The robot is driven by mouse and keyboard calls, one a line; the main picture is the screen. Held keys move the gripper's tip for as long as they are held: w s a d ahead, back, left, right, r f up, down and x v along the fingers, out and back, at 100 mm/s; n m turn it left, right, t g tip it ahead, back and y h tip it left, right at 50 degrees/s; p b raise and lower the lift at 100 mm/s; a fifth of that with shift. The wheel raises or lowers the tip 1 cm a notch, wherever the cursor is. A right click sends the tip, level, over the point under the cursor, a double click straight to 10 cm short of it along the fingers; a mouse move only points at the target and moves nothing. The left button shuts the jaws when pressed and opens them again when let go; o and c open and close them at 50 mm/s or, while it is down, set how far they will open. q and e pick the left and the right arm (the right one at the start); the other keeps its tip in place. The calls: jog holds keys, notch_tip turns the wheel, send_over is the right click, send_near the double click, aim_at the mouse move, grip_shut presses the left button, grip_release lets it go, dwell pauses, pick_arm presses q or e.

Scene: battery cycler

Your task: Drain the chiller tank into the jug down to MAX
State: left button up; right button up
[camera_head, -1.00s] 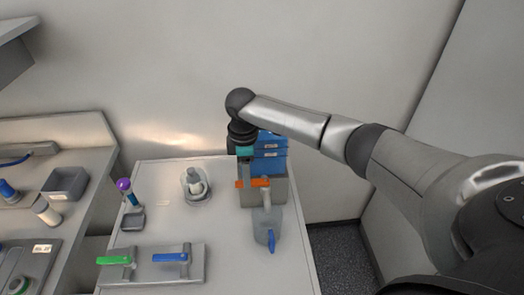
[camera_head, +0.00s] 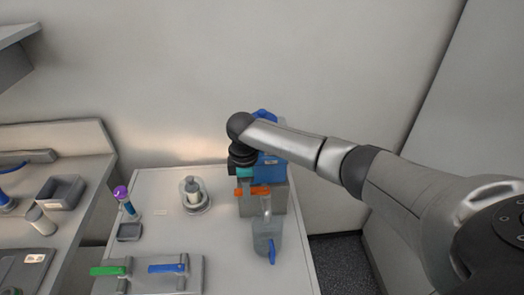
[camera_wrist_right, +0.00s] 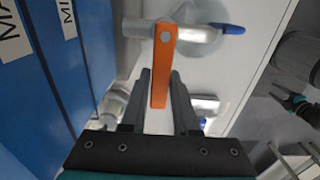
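The blue chiller tank (camera_head: 270,168) stands on a grey base (camera_head: 277,200) at the table's back right. Its labelled blue side (camera_wrist_right: 45,70) fills the left of the wrist view. An orange lever (camera_head: 243,192) sits on the outlet; in the wrist view the lever (camera_wrist_right: 164,65) lies between my right gripper's fingers (camera_wrist_right: 160,72). Whether they press on it is unclear. The clear jug (camera_head: 264,232) with a blue handle (camera_head: 272,253) stands below the outlet. Its liquid level cannot be read. My left gripper (camera_wrist_right: 280,92) shows only in the wrist view, off the table, fingers apart.
A lidded glass vessel (camera_head: 194,196) stands left of the tank. A plate with a green lever (camera_head: 107,270) and a blue lever (camera_head: 168,268) lies at the front. A purple-topped tool (camera_head: 122,194) stands at the left. Table around the jug is clear.

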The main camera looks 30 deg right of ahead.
jog(key=shift+s+r+n+p, duration=0.1)
jog(key=shift+s+n+p, duration=0.2)
jog(key=shift+n+p, duration=0.2)
jog(key=s+n+p, duration=0.1)
jog(key=n, duration=0.1)
jog(key=s+n+p, duration=0.1)
jog(key=n, duration=0.2)
jog(key=shift+s+a, duration=0.15)
jog(key=shift+a, duration=0.05)
jog(key=shift+n, duration=0.3)
